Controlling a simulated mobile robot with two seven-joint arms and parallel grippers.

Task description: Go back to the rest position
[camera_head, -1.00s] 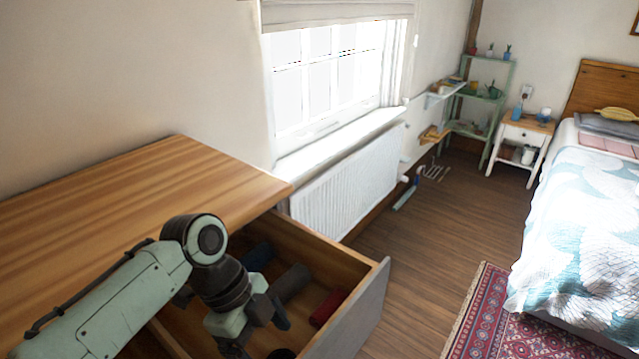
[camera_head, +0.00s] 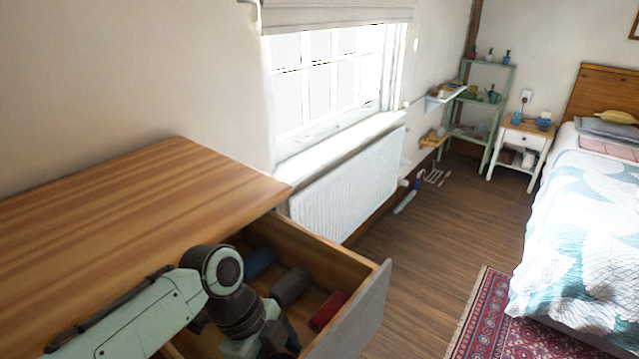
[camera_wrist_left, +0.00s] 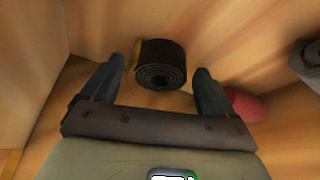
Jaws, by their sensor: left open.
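My left gripper (camera_head: 279,339) is low over the open drawer (camera_head: 372,302) of the wooden dresser (camera_head: 130,205), near its front. In the left wrist view its two fingers (camera_wrist_left: 158,84) are apart, with a dark rolled item (camera_wrist_left: 162,66) showing between and beyond them. I cannot tell whether they touch it. A blue roll (camera_head: 258,262), a dark grey roll (camera_head: 290,286) and a red roll (camera_head: 328,311) lie in the drawer. The red one also shows beside the right finger in the wrist view (camera_wrist_left: 245,105). My right gripper is out of view.
A white radiator (camera_head: 345,185) stands under the window, past the drawer. Wooden floor (camera_head: 425,240) is clear between the drawer and the patterned rug (camera_head: 500,325). The bed (camera_head: 575,225) is at the right, with a white nightstand (camera_head: 520,147) and green shelf (camera_head: 480,110) behind.

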